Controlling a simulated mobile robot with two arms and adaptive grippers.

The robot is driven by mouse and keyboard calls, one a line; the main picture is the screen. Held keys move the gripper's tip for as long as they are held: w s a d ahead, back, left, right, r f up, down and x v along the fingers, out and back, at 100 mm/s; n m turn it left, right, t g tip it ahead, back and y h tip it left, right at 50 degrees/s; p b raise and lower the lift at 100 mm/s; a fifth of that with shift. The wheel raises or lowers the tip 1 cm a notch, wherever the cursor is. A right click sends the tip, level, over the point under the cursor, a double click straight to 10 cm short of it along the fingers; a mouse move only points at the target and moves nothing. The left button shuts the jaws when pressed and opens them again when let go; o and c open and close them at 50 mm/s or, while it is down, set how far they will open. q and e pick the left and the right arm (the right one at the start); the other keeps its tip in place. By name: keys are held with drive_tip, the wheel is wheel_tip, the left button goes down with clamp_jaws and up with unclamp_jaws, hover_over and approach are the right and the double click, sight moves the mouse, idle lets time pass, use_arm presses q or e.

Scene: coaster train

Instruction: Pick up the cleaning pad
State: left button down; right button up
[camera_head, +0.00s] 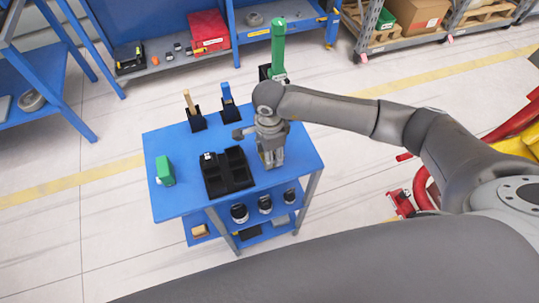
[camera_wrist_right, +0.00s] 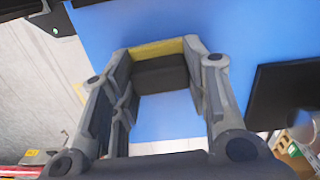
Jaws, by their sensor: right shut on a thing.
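The cleaning pad (camera_wrist_right: 161,76), a dark grey block with a yellow layer along its far edge, sits between the fingers of my right gripper (camera_wrist_right: 158,62) in the right wrist view. Both fingers press on its sides, over the blue table top. In the head view my right gripper (camera_head: 271,157) points down at the right part of the blue cart (camera_head: 185,202), just right of the black tray. The pad is hidden there behind the gripper. Whether it still touches the table top is unclear. My left gripper is not in view.
The black compartment tray (camera_head: 228,172) is close left of the gripper. A green object (camera_head: 165,170) stands at the cart's left. Two black holders carry a wooden-handled tool (camera_head: 190,103) and a blue-handled one (camera_head: 227,92). A tall green item (camera_head: 278,45) rises behind.

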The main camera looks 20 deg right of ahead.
drive_tip(key=shift+c, duration=0.7)
drive_tip(key=shift+r, duration=0.15)
drive_tip(key=shift+r+b, duration=0.25)
drive_tip(key=shift+b, duration=0.2)
wheel_tip(320, 180, up, 2)
drive_tip(key=shift+r+b, duration=0.1)
drive_tip(key=shift+b, duration=0.7)
drive_tip(key=s+a+r+b, duration=0.4)
drive_tip(key=s+r, duration=0.6)
drive_tip(key=s, duration=0.3)
drive_tip(key=shift+a, duration=0.6)
